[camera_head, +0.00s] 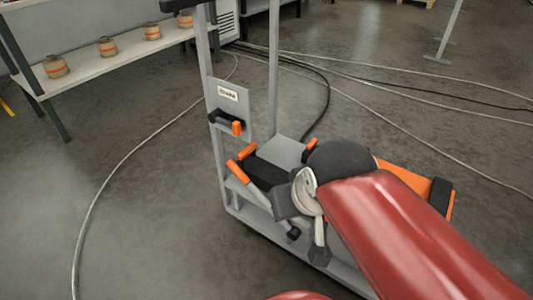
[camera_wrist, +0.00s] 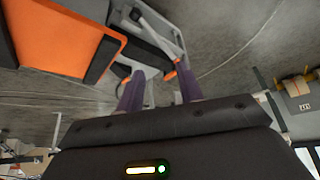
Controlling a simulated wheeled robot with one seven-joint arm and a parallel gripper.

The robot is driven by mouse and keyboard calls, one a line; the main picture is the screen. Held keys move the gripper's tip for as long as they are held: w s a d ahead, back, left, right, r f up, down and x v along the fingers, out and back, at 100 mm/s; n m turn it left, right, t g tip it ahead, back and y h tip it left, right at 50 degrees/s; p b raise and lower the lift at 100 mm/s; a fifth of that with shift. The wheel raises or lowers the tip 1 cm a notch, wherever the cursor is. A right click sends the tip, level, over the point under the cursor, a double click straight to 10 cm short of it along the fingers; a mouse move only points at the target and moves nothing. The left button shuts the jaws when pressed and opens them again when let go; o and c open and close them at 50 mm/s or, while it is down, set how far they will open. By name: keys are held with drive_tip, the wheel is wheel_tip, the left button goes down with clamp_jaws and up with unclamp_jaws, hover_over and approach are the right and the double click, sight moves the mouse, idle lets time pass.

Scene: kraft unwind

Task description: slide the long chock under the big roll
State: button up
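A black piece with orange bars at its left end (camera_head: 264,172) lies on the low grey cart; it may be the long chock, but I cannot be sure. My gripper's two purple fingers (camera_wrist: 158,92) stand apart with nothing visible gripped between them. They are over the grey cart, beside the orange panel, in the wrist view. In the head view my red arm reaches over the cart and hides part of it; the fingertips are not clear there. I cannot make out a big roll in either view.
The cart has upright grey posts and a labelled plate (camera_head: 229,108) with a black and orange handle (camera_head: 236,127). An orange panel (camera_head: 392,172) lies at its right. A bench (camera_head: 100,72) with several banded cans stands at the back left. Cables (camera_head: 124,160) cross the otherwise open floor.

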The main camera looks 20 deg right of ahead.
drive_tip(key=shift+w+a, duration=0.1)
drive_tip(key=shift+w, duration=0.15)
drive_tip(key=shift+o, duration=0.2)
